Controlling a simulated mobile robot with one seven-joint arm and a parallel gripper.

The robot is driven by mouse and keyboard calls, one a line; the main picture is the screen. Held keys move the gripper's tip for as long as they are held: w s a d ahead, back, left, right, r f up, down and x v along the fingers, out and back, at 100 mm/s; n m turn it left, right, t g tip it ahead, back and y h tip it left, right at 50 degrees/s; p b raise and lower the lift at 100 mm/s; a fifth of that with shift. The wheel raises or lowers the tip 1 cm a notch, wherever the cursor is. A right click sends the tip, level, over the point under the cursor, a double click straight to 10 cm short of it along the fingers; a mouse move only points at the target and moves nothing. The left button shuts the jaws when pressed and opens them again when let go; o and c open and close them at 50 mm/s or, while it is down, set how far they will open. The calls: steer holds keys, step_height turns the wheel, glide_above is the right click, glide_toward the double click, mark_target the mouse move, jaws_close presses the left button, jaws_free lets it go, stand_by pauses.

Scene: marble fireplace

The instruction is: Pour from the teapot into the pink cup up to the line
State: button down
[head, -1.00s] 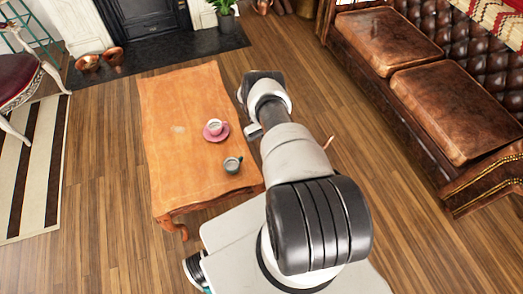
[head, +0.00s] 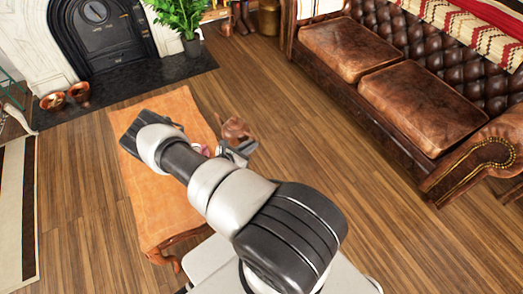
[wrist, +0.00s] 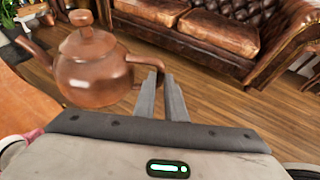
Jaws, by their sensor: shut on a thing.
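The brown copper-coloured teapot (head: 235,129) is beside the right edge of the wooden table (head: 147,200). In the wrist view the teapot (wrist: 92,78) looks roughly upright, lid on, spout to the left. My gripper (wrist: 162,82) is shut on the teapot's handle at its right side; it also shows in the head view (head: 240,152). The pink cup (head: 206,151) is on the table, mostly hidden behind my arm. A pink edge shows at the left of the wrist view. The line in the cup cannot be seen.
A brown leather sofa (head: 390,75) stands to the right, with open wooden floor (head: 330,150) between it and the table. A potted plant (head: 180,18) and the dark fireplace (head: 100,27) are at the back. The table's left part is clear.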

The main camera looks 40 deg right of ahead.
steer(key=w+a+f+n+t+b, duration=0.2)
steer(key=a+f+n+t+b, duration=0.1)
steer(key=b, duration=0.8)
step_height(320, 180, down, 3)
steer(key=a+n, duration=0.1)
steer(key=n, duration=0.1)
steer(key=shift+w+a+n+y, duration=0.35)
steer(key=shift+w+n+y, duration=0.05)
steer(key=shift+w+a+r+n, duration=0.1)
steer(key=shift+a+r+n, duration=0.3)
steer(key=shift+r, duration=0.2)
stand_by(1.8)
steer(key=shift+w+a+r+n+g+b, duration=0.2)
steer(key=shift+w+r+n+g+b, duration=0.25)
steer(key=shift+b, duration=0.45)
stand_by(1.4)
steer(key=shift+s, duration=0.15)
